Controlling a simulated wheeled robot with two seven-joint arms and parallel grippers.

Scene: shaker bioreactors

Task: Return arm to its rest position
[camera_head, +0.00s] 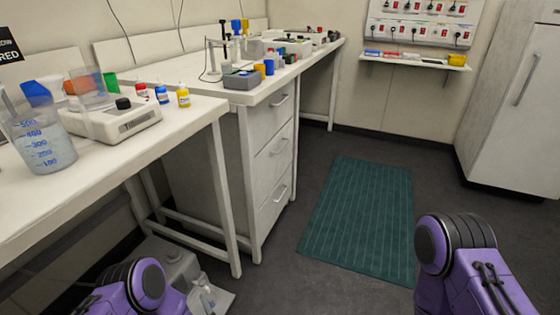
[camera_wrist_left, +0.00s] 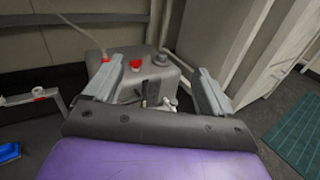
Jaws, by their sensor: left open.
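My left gripper (camera_wrist_left: 159,66) is open, with its two grey fingers spread apart and nothing between them in its grasp. Beyond the fingers in the left wrist view is a grey floor unit (camera_wrist_left: 150,80) with a red knob and a dark knob on top. I cannot tell how far it is from the fingertips. In the head view my purple left arm (camera_head: 150,285) is low at the bottom left, below the bench, and its gripper cannot be made out there. My purple right arm (camera_head: 455,250) is at the bottom right, with its gripper out of view.
A white bench (camera_head: 60,196) stands at the left, holding a beaker (camera_head: 45,145), a white instrument (camera_head: 115,122) and small bottles. The grey unit (camera_head: 168,262) is on the floor by the bench legs. Drawers (camera_head: 270,160) stand beyond. The floor around the green mat (camera_head: 360,215) is clear.

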